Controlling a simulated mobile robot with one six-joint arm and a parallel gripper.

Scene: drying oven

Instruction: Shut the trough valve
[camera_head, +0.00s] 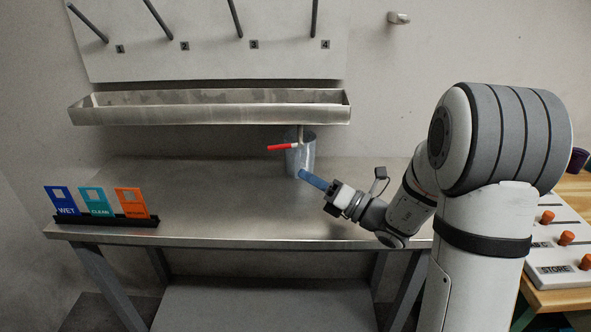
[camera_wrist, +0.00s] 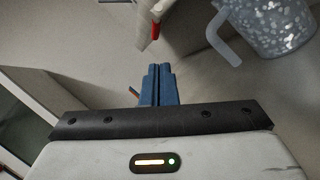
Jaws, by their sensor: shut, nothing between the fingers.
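The trough (camera_head: 215,113) is a long metal channel on the back wall above the steel table. Its valve has a red lever (camera_head: 284,147) that points left, roughly level, below the trough's right end. The red lever also shows at the top of the wrist view (camera_wrist: 155,28). My gripper (camera_head: 303,175) has blue fingers, shut and empty, in front of the jug and below the lever. The fingers (camera_wrist: 158,70) do not touch the lever.
A black holder (camera_head: 105,222) with blue, teal and orange cards stands at the table's front left. Numbered pegs (camera_head: 160,20) stick out of the wall panel above. A white panel with orange knobs (camera_head: 565,238) sits on a wooden table at right. The steel table's middle is clear.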

